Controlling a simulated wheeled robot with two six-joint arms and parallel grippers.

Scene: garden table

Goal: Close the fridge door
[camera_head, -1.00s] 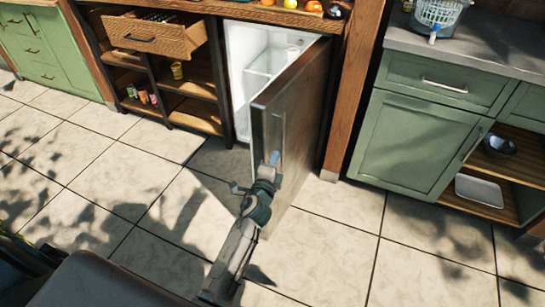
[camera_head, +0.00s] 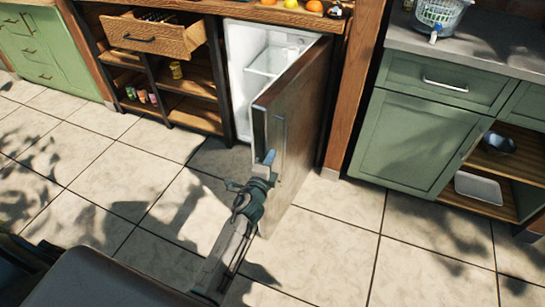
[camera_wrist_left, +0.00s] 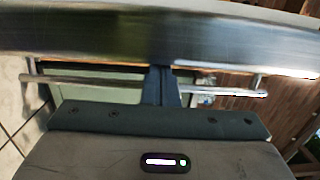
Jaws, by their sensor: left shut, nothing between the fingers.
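The fridge door (camera_head: 292,130) stands wide open, swung out toward me, its brown outer face to the right and its edge facing me. The fridge's white interior (camera_head: 258,58) with a clear drawer shows behind it. My left gripper (camera_head: 268,160) is shut and empty, at the near edge of the door; whether it touches cannot be told. In the left wrist view, the shut fingers (camera_wrist_left: 161,86) point at a broad metallic band of the door (camera_wrist_left: 160,38), with a long bar handle (camera_wrist_left: 100,80) crossing behind them. My right gripper is not in view.
Left of the fridge, a wooden shelf unit has an open drawer (camera_head: 158,38) and several small jars. Green cabinets (camera_head: 417,140) stand to the right behind a wooden post. The tiled floor (camera_head: 330,250) around the door is clear.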

